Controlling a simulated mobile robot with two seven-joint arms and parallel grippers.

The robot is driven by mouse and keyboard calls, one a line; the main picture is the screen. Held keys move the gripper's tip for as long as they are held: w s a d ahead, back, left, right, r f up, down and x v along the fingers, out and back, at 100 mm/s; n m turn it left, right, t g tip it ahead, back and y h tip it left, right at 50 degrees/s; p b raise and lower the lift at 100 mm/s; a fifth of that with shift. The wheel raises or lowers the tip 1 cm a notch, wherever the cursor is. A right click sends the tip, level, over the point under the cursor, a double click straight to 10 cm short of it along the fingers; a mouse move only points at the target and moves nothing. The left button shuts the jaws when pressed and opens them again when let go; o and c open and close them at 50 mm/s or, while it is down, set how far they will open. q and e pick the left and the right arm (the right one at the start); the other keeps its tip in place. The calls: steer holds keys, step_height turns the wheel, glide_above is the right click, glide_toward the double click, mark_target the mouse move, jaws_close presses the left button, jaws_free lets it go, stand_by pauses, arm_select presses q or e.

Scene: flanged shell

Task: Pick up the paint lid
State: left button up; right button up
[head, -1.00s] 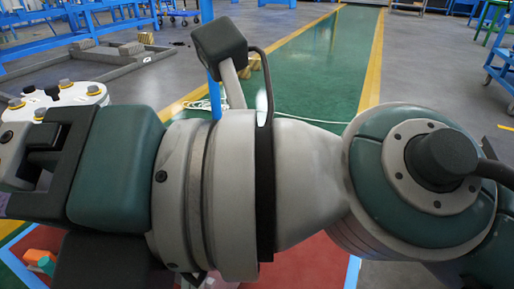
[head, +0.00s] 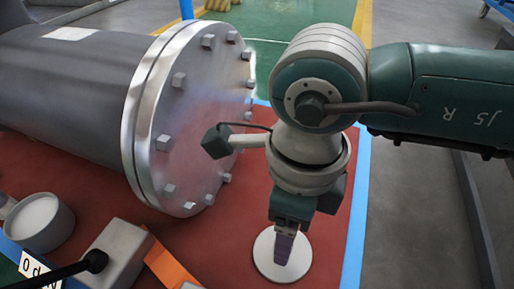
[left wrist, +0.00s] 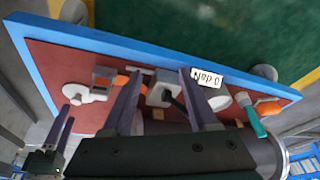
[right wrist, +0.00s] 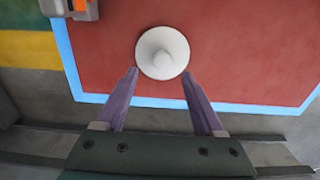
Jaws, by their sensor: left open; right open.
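The paint lid appears as a flat white disc (head: 268,262) on the red surface in the head view, near its right edge. In the right wrist view the white lid (right wrist: 162,52) shows a raised round knob at its centre. My right gripper (right wrist: 160,73) is open, its purple fingertips at the near side of the lid, one toward each side. In the head view my right gripper (head: 286,250) points down over the lid and hides part of it. Contact cannot be told. My left gripper (left wrist: 160,72) is open and empty, above the other objects.
A big grey flanged shell (head: 85,85) with a bolted end plate (head: 205,120) fills the upper left. A light round cup (head: 40,222), a grey box (head: 118,252) and an orange piece (head: 170,262) lie at lower left.

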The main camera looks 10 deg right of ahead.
steer(key=f+b, duration=0.1)
steer(key=f, duration=0.1)
steer(key=f+b, duration=0.1)
steer(key=b, duration=0.1)
steer(key=f+b, duration=0.1)
steer(key=f, duration=0.1)
steer(key=shift+w+f+b, duration=0.25)
steer(key=shift+f+b, duration=0.05)
steer(key=shift+b, duration=0.1)
steer(key=shift+r, duration=0.1)
jaws_close()
